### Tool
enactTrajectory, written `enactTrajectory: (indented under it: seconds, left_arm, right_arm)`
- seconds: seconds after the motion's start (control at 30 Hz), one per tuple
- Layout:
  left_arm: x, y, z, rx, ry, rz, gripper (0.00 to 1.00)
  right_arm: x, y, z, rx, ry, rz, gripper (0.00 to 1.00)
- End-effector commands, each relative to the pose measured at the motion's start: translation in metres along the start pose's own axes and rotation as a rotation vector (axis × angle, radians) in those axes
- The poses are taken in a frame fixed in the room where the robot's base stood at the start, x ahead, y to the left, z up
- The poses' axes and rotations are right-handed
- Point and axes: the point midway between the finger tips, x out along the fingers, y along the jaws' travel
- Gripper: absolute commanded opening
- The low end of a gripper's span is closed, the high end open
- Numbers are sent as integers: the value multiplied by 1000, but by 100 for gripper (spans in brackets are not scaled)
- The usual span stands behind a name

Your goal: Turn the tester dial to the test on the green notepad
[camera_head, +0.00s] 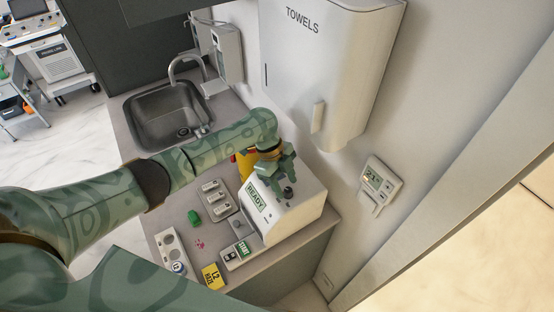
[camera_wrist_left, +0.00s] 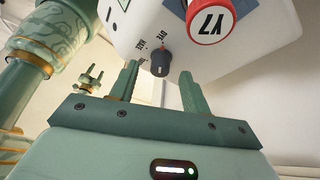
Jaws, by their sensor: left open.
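The tester (camera_head: 290,216) is a white box with a green READY label, at the back right of the counter. Its dark dial (camera_head: 289,192) is on the upper face. In the left wrist view the dial (camera_wrist_left: 160,60) has small printed labels beside it, partly legible and upside down. My left gripper (camera_wrist_left: 159,72) is open, its fingers spread on either side of the dial in that picture; I cannot tell whether they touch it. In the head view my left gripper (camera_head: 278,172) is over the tester. I cannot make out a green notepad.
A sink (camera_head: 170,115) and towel dispenser (camera_head: 325,70) are behind. A small green fingered part (camera_wrist_left: 90,78) may be my right gripper.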

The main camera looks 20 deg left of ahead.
Motion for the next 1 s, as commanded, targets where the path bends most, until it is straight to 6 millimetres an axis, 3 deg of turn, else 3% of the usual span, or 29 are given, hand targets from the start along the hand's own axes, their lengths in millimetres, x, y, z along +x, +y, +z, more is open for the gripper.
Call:
enactTrajectory:
  seconds: [0.3,0.5,0.7,1.0]
  left_arm:
    - [-87,-1,0,4,-4,-3,47]
    - [-126,-1,-1,2,-2,0,47]
    - [-141,0,-2,2,-1,2,47]
    - [-142,0,-2,1,0,3,47]
  right_arm:
    - [-4,1,0,0,0,1,52]
    - [-4,1,0,0,0,1,52]
    - [-4,1,0,0,0,1,52]
    - [-4,1,0,0,0,1,52]
